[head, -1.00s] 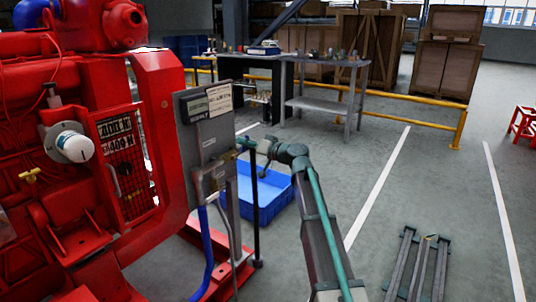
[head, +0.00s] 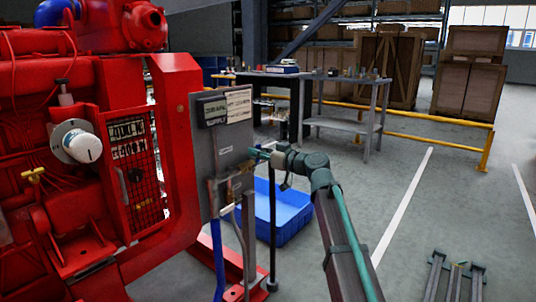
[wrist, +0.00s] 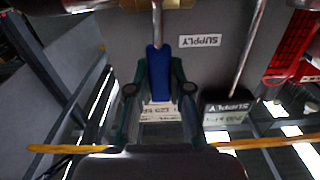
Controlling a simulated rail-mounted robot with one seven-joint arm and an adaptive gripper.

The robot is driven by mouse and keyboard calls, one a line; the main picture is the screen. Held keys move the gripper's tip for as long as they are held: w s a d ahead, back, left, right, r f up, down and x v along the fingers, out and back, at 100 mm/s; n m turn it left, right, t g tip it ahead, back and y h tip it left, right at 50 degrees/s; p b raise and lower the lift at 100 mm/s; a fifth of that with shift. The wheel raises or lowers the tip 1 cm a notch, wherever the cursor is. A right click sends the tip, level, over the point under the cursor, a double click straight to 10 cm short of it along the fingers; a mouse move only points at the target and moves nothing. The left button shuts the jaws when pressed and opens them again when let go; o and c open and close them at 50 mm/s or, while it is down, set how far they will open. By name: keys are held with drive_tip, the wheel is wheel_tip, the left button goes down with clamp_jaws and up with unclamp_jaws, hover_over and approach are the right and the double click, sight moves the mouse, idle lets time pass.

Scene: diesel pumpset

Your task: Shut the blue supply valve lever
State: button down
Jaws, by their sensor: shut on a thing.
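The blue supply valve lever (wrist: 158,72) shows in the wrist view, its blue sleeve pointing down the picture from a metal stem. My gripper (wrist: 158,88) has its two dark green fingers on either side of the sleeve and is shut on it. A "SUPPLY" label (wrist: 200,41), upside down in this view, is on the grey panel to the right of the lever. In the head view my gripper (head: 262,154) is at the right edge of the grey panel (head: 232,148). The lever cannot be made out clearly there.
The red engine (head: 60,180) fills the left. Brass fittings (head: 232,184) and a blue hose (head: 219,260) are low on the panel. A blue tray (head: 285,222) lies on the floor behind my gripper.

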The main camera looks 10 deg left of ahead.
drive_tip(key=c, duration=1)
unclamp_jaws()
drive_tip(key=shift+c, duration=0.2)
drive_tip(key=v, duration=1.2)
drive_tip(key=shift+r, duration=0.1)
